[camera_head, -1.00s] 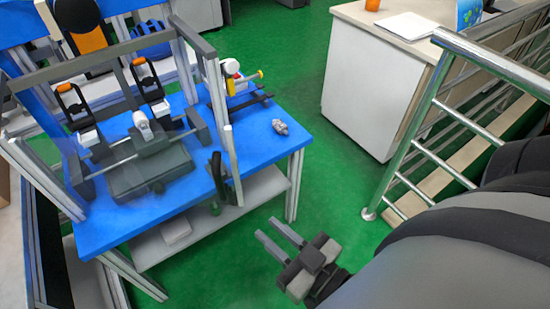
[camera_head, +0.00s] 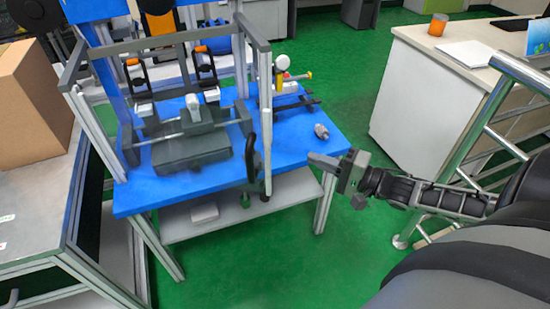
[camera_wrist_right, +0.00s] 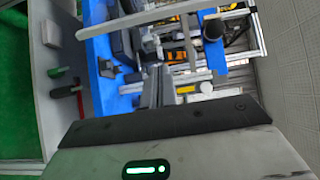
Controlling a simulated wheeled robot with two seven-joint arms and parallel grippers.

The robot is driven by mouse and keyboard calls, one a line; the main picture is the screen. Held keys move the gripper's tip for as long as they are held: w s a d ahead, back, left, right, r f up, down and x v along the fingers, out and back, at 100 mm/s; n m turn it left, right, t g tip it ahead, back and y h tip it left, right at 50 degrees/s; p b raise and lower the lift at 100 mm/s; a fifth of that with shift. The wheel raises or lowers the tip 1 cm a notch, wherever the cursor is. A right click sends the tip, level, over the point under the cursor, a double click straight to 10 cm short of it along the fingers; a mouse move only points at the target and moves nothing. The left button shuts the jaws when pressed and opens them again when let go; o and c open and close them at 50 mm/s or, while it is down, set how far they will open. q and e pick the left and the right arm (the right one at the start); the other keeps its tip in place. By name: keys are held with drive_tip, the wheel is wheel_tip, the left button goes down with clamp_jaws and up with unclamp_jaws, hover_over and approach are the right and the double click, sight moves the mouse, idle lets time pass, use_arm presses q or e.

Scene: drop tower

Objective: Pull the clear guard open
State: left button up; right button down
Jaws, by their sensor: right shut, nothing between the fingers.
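The clear guard stands on the blue table around the drop tower. Its panes can hardly be made out; its grey frame shows, with a front right post (camera_head: 267,120). A dark upright handle (camera_head: 253,158) is at the front beside that post. My right gripper (camera_head: 314,160) is shut and empty, to the right of the handle and apart from it, near the table's right front edge. Its fingers (camera_wrist_right: 160,88) point toward the rig in the right wrist view, where a pale bar (camera_wrist_right: 140,20) crosses ahead. My left gripper is not in view.
The blue table (camera_head: 290,150) carries a small grey part (camera_head: 321,131) near its right edge, close to my right gripper. A metal railing (camera_head: 480,120) and a white counter (camera_head: 420,90) stand at right. A cardboard box (camera_head: 30,105) is at left. Green floor lies open in front.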

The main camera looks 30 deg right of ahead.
drive_tip(key=b+x, duration=0.1)
drive_tip(key=x, duration=0.9)
use_arm(q)
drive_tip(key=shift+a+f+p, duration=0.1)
drive_tip(key=shift+p, duration=0.55)
use_arm(e)
drive_tip(key=shift+s+a, duration=1.4)
drive_tip(key=shift+a, duration=0.05)
